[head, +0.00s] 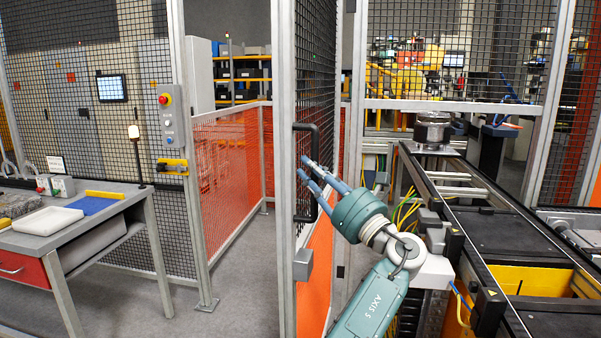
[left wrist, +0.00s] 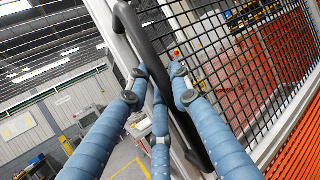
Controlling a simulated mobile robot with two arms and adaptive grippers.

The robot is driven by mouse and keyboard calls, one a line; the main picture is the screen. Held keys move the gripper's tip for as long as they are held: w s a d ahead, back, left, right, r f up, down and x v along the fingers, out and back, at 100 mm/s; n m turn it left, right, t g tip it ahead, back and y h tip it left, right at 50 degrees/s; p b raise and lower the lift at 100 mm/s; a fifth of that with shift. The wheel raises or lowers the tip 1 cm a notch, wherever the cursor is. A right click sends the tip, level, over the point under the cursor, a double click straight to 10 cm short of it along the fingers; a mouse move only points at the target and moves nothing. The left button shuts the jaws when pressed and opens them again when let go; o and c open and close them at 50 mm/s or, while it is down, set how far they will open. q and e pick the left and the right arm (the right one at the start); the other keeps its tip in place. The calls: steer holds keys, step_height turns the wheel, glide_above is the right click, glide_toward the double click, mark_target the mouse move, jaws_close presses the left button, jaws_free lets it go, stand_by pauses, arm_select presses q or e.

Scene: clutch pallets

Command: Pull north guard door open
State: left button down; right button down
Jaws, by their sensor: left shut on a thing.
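The guard door (head: 316,60) is a grey metal frame with black mesh above and an orange panel below. It stands at an angle, with a wide opening on its left. Its black bar handle (head: 306,126) sits on the frame at mid height and also shows in the left wrist view (left wrist: 138,36). My left gripper (head: 311,171) is at the handle, its blue fingers shut on the bar. In the left wrist view the fingers (left wrist: 156,84) lie on both sides of the bar. My right gripper is out of view.
A fixed post with a control box (head: 168,118) and yellow latch (head: 173,167) borders the opening on the left. A workbench (head: 120,197) stands at far left. A conveyor (head: 480,205) fills the right side. Grey floor (head: 240,270) is clear in the opening.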

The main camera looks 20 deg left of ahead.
mark_target(314, 126)
arm_select(q)
steer(key=shift+f, duration=0.1)
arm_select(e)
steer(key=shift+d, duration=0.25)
arm_select(q)
steer(key=c, duration=1.5)
jaws_free()
steer(key=shift+s, duration=0.1)
steer(key=shift+c, duration=0.2)
steer(key=r, duration=0.7)
steer(key=s+r, duration=0.1)
steer(key=r, duration=0.2)
steer(key=shift+s+a+r, duration=0.1)
steer(key=shift+a+r, duration=0.05)
steer(key=shift+r, duration=0.2)
steer(key=shift+w+d, duration=0.3)
steer(key=shift+w, duration=0.2)
steer(key=shift+w+f, duration=0.1)
steer(key=shift+w, duration=0.05)
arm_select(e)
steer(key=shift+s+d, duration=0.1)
arm_select(q)
steer(key=shift+a, duration=0.1)
steer(key=shift+f, duration=0.1)
